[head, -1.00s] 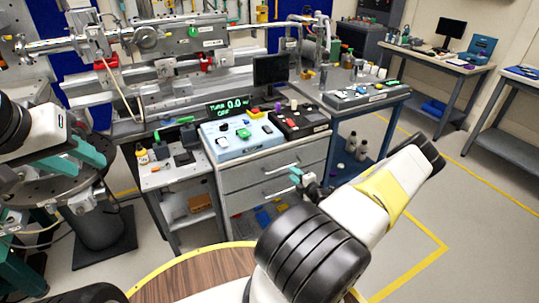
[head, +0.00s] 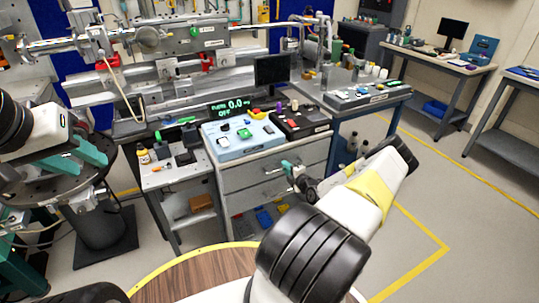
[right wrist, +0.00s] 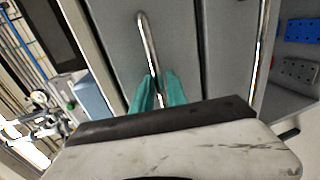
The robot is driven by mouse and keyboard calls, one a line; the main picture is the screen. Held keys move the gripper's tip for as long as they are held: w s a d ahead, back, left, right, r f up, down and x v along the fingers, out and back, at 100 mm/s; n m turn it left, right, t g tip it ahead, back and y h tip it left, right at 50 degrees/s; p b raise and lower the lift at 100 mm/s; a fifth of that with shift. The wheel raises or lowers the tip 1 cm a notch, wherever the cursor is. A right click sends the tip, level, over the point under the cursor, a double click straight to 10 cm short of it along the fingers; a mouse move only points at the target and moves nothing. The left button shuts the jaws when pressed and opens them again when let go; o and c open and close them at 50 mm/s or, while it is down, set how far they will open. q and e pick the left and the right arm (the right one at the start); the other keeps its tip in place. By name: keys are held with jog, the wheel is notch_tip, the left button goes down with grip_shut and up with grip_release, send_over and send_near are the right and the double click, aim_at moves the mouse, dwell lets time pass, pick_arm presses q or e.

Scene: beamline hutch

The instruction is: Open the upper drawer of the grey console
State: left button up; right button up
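The grey console (head: 236,200) stands in the middle of the head view, with two drawers facing me. The upper drawer (head: 240,178) looks closed, and its bar handle (head: 270,171) is partly hidden by my right gripper (head: 288,168). In the right wrist view the bar handle (right wrist: 146,40) runs down between the teal fingertips of my right gripper (right wrist: 159,78). One finger is on each side of the bar, with a gap visible, so it looks open. The lower drawer (head: 245,200) looks closed. My left gripper (head: 88,160) is open and empty at the left, away from the console.
A light blue control panel (head: 228,146) and a black panel (head: 300,122) lie on the console top. A small side table (head: 172,177) stands at its left and a blue-legged bench (head: 398,92) at its right. A round wooden top (head: 190,279) is in front. Floor at the right is clear.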

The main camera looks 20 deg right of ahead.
grip_shut()
dwell(1.1)
jog(key=shift+s, duration=0.15)
jog(key=f+v, duration=0.2)
jog(key=v, duration=0.9)
jog(key=s+f+v, duration=0.1)
jog(key=f+v, duration=0.1)
jog(key=v, duration=1)
jog(key=shift+d+f, duration=0.2)
jog(key=shift+f, duration=0.2)
jog(key=shift+o, duration=2.2)
grip_release()
